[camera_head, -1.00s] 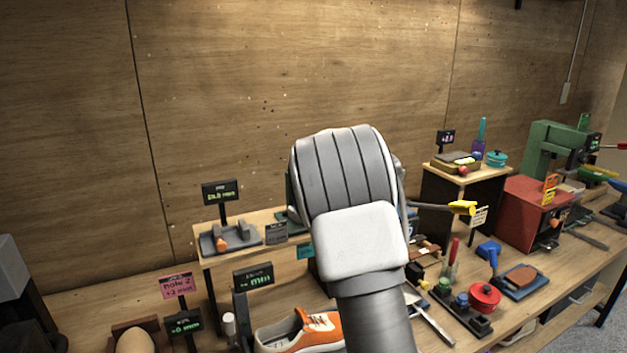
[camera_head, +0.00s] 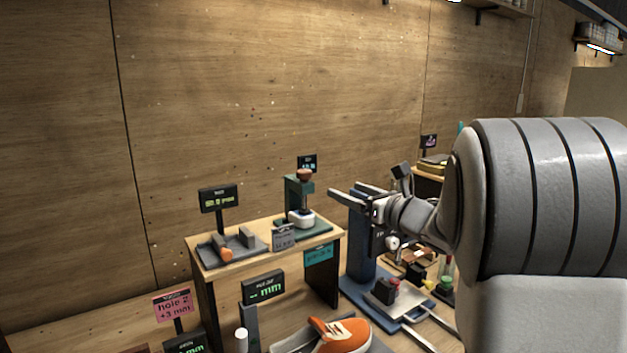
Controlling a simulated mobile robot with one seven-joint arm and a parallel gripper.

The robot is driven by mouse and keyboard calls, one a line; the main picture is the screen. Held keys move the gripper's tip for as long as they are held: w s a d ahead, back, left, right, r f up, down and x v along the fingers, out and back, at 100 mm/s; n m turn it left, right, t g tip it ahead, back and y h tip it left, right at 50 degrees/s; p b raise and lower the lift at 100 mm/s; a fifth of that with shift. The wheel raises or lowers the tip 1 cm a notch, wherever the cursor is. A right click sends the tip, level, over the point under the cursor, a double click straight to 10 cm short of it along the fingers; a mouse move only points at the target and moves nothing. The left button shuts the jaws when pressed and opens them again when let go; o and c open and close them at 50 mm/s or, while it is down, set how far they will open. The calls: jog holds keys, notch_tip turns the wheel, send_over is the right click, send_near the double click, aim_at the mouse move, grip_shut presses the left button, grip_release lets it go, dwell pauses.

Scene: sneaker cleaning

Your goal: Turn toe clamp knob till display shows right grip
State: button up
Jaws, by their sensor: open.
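My gripper (camera_head: 347,192) is open and empty, pointing left, just right of a green stand (camera_head: 294,193) on a small raised wooden shelf (camera_head: 199,269). A brown knob (camera_head: 304,175) tops this stand, with a pale round part (camera_head: 301,218) below it. A small display (camera_head: 307,162) stands behind; its text is too small to read. Left on the shelf is a grey vise-like block (camera_head: 240,241) with an orange knob (camera_head: 226,254) and a display (camera_head: 218,197) with green digits ending in "mm". I cannot tell which knob is the toe clamp's.
An orange sneaker (camera_head: 345,335) lies at the front, beside a display (camera_head: 263,288) showing "mm". A pink sign (camera_head: 173,305) stands at the lower left. A blue column (camera_head: 362,245) rises right of the shelf below my gripper. My arm hides much of the right side.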

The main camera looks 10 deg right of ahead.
aim_at(308, 174)
jog(key=p+x, duration=0.1)
jog(key=x, duration=0.4)
jog(key=p+x, duration=0.1)
jog(key=x, duration=0.5)
jog(key=a+p+x, duration=0.1)
jog(key=x, duration=0.4)
jog(key=shift+w+a+r+p, duration=0.1)
jog(key=shift+w+r+p, duration=0.1)
jog(key=shift+r+p, duration=0.2)
grip_shut()
